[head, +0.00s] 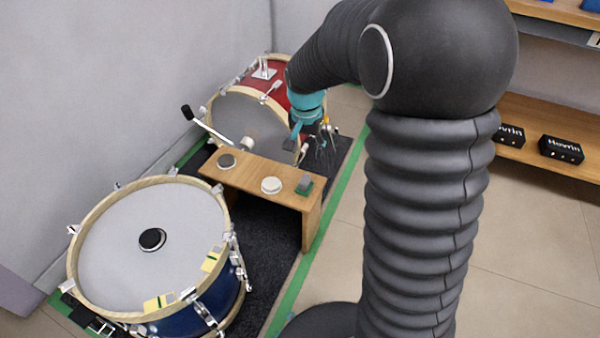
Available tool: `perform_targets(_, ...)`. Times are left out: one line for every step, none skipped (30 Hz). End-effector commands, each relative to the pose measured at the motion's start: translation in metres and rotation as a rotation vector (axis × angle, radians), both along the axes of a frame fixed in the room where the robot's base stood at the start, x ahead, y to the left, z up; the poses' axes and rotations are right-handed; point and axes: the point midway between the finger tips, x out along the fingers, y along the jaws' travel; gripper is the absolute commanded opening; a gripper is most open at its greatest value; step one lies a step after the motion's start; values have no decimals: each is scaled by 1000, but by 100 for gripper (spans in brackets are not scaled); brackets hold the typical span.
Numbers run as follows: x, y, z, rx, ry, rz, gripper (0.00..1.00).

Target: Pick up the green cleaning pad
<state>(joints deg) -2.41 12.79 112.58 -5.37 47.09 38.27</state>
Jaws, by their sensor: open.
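In the head view, a small block with a grey top and a green lower part (304,186) sits at the right end of a wooden bench (244,180). It looks like the green cleaning pad. My gripper (320,148) is past the bench, higher in the picture than the pad and a little to its right. It is open and looks empty, apart from the pad. The gripper's fingers are small here, and its exact height over the bench cannot be told.
A white round pad (271,186) and a dark round one (226,160) share the bench. A blue drum (160,215) with yellow pieces on its rim stands at front left; a red drum (240,112) stands behind. Shelves with black boxes (561,149) are at right. Floor between is clear.

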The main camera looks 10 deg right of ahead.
Motion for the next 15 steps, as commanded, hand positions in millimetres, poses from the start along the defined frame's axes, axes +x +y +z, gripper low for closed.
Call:
perform_targets(8,1,-13,0,14,-16,56)
perform_targets(12,1,-18,0,19,-27,56)
perform_targets(15,1,-24,0,23,-37,56)
perform_targets(18,2,-27,-1,26,-44,56)
perform_targets(20,2,-30,0,29,-50,56)
perform_targets(22,2,-34,0,32,-56,56)
perform_targets(23,2,-36,0,34,-59,56)
perform_targets(24,2,-39,-1,35,-61,56)
perform_targets(25,2,-43,-1,36,-63,56)
perform_targets(25,1,-46,-1,37,-64,56)
perform_targets(25,1,-51,-1,39,-64,56)
perform_targets(26,1,-57,-1,37,-64,56)
perform_targets(26,0,-62,-1,37,-64,56)
perform_targets(27,0,-68,-1,39,-64,56)
perform_targets(28,-1,-76,0,38,-64,56)
